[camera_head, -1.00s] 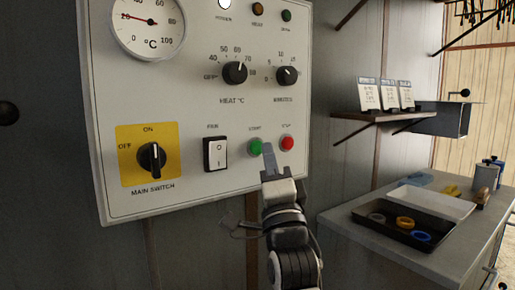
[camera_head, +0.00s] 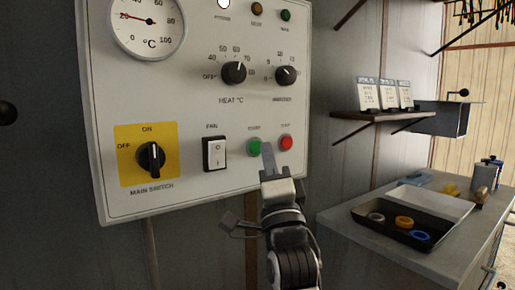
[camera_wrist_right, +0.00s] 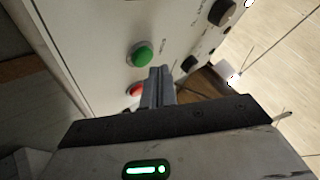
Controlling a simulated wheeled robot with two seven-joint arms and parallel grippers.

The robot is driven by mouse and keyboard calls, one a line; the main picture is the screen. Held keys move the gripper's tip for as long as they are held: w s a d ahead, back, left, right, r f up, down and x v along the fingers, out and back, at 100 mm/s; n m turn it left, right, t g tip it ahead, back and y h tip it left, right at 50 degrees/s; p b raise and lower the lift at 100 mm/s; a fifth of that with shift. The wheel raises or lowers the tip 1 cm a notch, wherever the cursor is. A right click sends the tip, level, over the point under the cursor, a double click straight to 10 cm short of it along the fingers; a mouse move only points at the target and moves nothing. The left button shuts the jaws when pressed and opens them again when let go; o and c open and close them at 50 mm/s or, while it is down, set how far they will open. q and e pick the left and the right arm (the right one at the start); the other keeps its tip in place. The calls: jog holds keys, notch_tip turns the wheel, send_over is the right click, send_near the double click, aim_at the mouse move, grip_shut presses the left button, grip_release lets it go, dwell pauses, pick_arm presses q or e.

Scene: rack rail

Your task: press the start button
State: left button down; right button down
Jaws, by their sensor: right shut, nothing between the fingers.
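The green start button (camera_head: 254,147) is on the lower right of the white control panel (camera_head: 200,195), left of the red stop button (camera_head: 286,143). In the right wrist view the green button (camera_wrist_right: 141,55) and the red button (camera_wrist_right: 135,90) stand out from the panel. My right gripper (camera_head: 267,155) is shut and empty. Its fingertips show just right of the green button in the head view. In the right wrist view the fingers (camera_wrist_right: 158,85) point toward the panel beside the two buttons. Whether they touch anything is not clear. My left gripper is not in view.
The panel also carries a main switch (camera_head: 151,158), a fan switch (camera_head: 214,153), a heat knob (camera_head: 234,73), a minutes knob (camera_head: 286,75) and a temperature dial (camera_head: 148,22). A bench with a dark tray (camera_head: 372,224) stands at right, below a shelf (camera_head: 372,117).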

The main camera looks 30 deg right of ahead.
jog(key=shift+w, duration=0.1)
dwell(0.7)
jog(key=shift+w, duration=0.35)
jog(key=shift+w, duration=0.4)
dwell(0.6)
dwell(0.4)
jog(key=shift+s, duration=0.8)
